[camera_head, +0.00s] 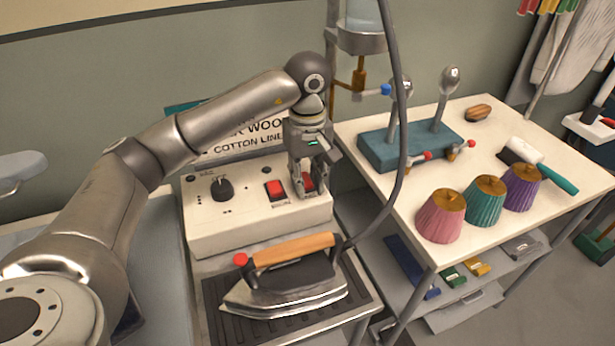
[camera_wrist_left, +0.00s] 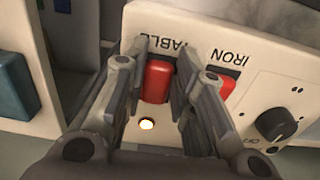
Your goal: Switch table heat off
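The cream control box (camera_head: 240,220) stands behind the iron. It carries a red TABLE switch (camera_head: 308,182), a red IRON switch (camera_head: 275,188) and a black knob (camera_head: 222,188). My left gripper (camera_head: 306,190) points down at the TABLE switch, with its fingers apart on either side of it. In the left wrist view the TABLE switch (camera_wrist_left: 157,82) shows between the fingers, and a small lamp (camera_wrist_left: 147,123) beside it glows. The IRON switch (camera_wrist_left: 228,87) is partly covered by a finger. Whether the fingertips touch the box is unclear. My right gripper is out of view.
An iron (camera_head: 285,280) with a wooden handle rests on a dark plate in front of the box. Its grey hose (camera_head: 402,120) hangs just right of my gripper. A white table (camera_head: 480,165) at the right holds a teal stand (camera_head: 425,140) and several pleated cups.

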